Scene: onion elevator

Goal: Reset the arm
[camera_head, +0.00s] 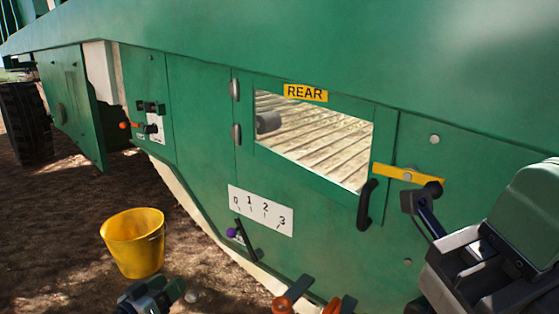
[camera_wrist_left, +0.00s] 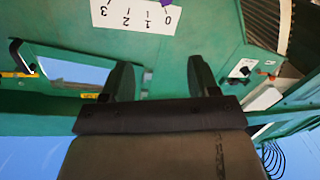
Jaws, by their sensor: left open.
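My left gripper (camera_head: 160,292) is at the bottom edge of the head view, below the yellow bucket and apart from the green machine side (camera_head: 205,120). In the left wrist view its two dark fingers (camera_wrist_left: 161,82) stand apart with nothing between them, so it is open and empty. That view is upside down, with the 0-to-3 scale plate (camera_wrist_left: 135,14) beyond the fingers. A grey and green arm part (camera_head: 480,265), seemingly of my right arm, fills the lower right of the head view. I cannot make out its fingertips clearly.
A yellow bucket (camera_head: 133,243) stands on the soil. Orange-ended levers (camera_head: 292,295) are at the bottom.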

